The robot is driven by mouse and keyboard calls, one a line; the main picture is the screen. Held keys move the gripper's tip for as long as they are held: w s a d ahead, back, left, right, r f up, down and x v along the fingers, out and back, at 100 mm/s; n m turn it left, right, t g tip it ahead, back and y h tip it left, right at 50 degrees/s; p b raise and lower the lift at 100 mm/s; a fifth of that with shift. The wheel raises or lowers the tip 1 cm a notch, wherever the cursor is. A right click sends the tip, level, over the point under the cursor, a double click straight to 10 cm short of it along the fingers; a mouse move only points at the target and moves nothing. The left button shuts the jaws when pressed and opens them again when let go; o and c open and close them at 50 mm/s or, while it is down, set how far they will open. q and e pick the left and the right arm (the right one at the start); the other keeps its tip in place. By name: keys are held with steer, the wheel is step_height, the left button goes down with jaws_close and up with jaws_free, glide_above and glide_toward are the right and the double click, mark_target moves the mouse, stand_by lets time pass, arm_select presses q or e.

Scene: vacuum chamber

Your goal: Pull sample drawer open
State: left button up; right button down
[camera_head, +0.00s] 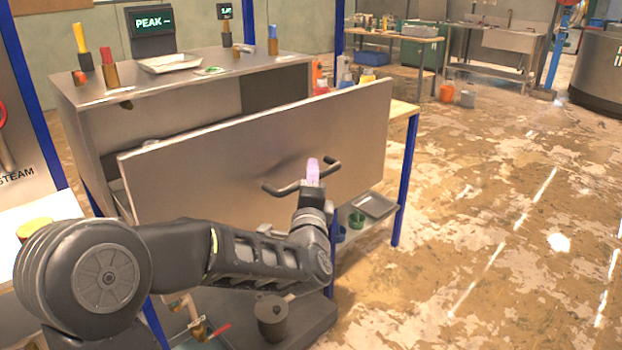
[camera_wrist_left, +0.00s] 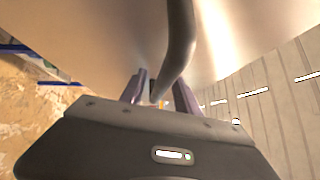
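The sample drawer has a wide, plain metal front panel (camera_head: 220,165) that stands out from the metal cabinet (camera_head: 85,125), with a gap between them at the left. A dark bar handle (camera_head: 283,190) is fixed on the panel's right half; it also runs down the middle of the left wrist view (camera_wrist_left: 180,40). My left gripper (camera_head: 313,172) is at the middle of the handle. In the wrist view its two purple fingers (camera_wrist_left: 161,92) lie on either side of the bar and appear closed on it. The inside of the drawer is mostly hidden behind the panel. My right gripper is not in view.
On the cabinet top are a display reading PEAK (camera_head: 152,22), a white tray (camera_head: 170,63) and several colored-handled tools. A metal tray (camera_head: 375,206) and a green cup (camera_head: 356,220) sit on a low shelf under the panel. A blue post (camera_head: 405,180) stands right; open floor lies beyond.

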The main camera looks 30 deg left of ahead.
arm_select(q)
steer(key=v, duration=0.7)
steer(key=shift+s+d, duration=0.2)
steer(key=shift+s, duration=0.15)
